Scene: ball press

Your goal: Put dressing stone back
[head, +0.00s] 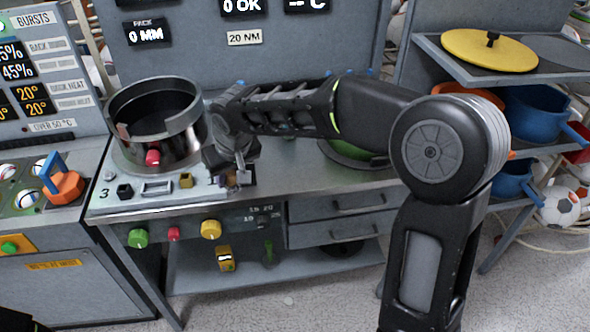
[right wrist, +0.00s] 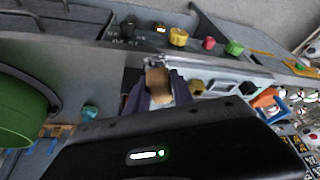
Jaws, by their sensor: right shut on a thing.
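My right gripper (head: 238,176) reaches in from the right and points down at the right end of the press's front ledge. In the right wrist view my right gripper (right wrist: 154,98) is shut on a small tan block, which looks like the dressing stone (right wrist: 158,84). The stone is between the two fingers, close to the ledge. I cannot tell whether it touches the surface below. In the head view the gripper mostly hides it.
A metal drum (head: 160,120) with a red knob stands left of my gripper. Small fittings and a yellow block (head: 186,180) line the ledge. A green pan (head: 350,154) lies on the bench behind my arm. A shelf with a yellow lid (head: 488,50) stands right.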

